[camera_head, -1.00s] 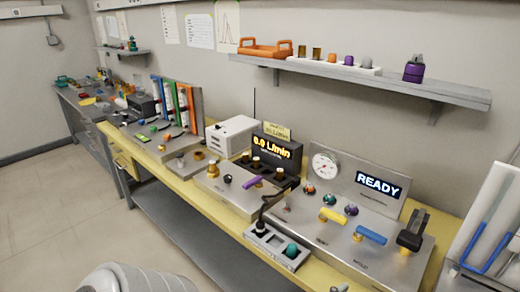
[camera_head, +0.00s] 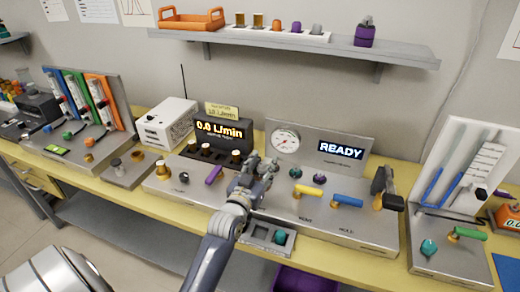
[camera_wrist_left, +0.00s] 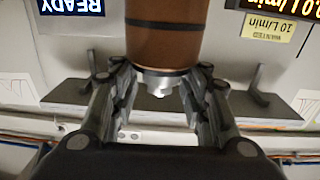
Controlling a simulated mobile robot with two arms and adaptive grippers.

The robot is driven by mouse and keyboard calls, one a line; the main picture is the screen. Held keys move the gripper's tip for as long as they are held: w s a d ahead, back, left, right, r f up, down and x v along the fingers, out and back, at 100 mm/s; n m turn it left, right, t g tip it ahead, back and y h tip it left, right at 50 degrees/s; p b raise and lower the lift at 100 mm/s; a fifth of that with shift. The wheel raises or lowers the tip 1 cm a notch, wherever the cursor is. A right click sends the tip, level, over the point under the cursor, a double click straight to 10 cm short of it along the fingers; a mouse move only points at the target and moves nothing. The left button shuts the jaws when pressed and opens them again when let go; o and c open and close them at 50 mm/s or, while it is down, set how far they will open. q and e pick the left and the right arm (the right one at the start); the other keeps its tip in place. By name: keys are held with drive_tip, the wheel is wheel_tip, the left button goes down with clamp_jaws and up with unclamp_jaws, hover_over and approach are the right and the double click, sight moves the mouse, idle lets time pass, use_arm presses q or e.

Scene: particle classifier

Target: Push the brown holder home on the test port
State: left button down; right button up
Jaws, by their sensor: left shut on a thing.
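The brown holder (camera_wrist_left: 165,35) shows large in the left wrist view, with a dark band and a pale metal end. My left gripper (camera_wrist_left: 162,85) is shut on it near that metal end, one finger on each side. In the head view my left gripper (camera_head: 254,178) is in front of the left part of the grey READY panel unit (camera_head: 345,218). It hides the holder there. I cannot make out the test port, or whether the holder touches it. My right gripper is in neither current view.
The flow unit (camera_head: 165,186) stands to the left. A shelf (camera_head: 290,38) runs above.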

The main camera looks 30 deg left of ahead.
use_arm(q)
drive_tip(key=shift+w+a+r, duration=0.4)
drive_tip(key=shift+w+a, duration=0.1)
drive_tip(key=shift+a, duration=0.1)
drive_tip(key=shift+w+a+r, duration=0.35)
drive_tip(key=shift+w+a, duration=0.1)
drive_tip(key=shift+a, duration=0.1)
drive_tip(key=shift+y, duration=0.3)
drive_tip(key=shift+w+a+f+b, duration=0.1)
drive_tip(key=shift+f+b, duration=1.4)
drive_tip(key=shift+f, duration=1.3)
use_arm(e)
drive_tip(key=f, duration=0.2)
drive_tip(key=shift+a+f, duration=0.25)
drive_tip(key=shift+f, duration=0.15)
drive_tip(key=shift+a+r, duration=0.1)
drive_tip(key=shift+a, duration=0.05)
drive_tip(key=shift+a+r, duration=0.15)
drive_tip(key=shift+r, duration=0.05)
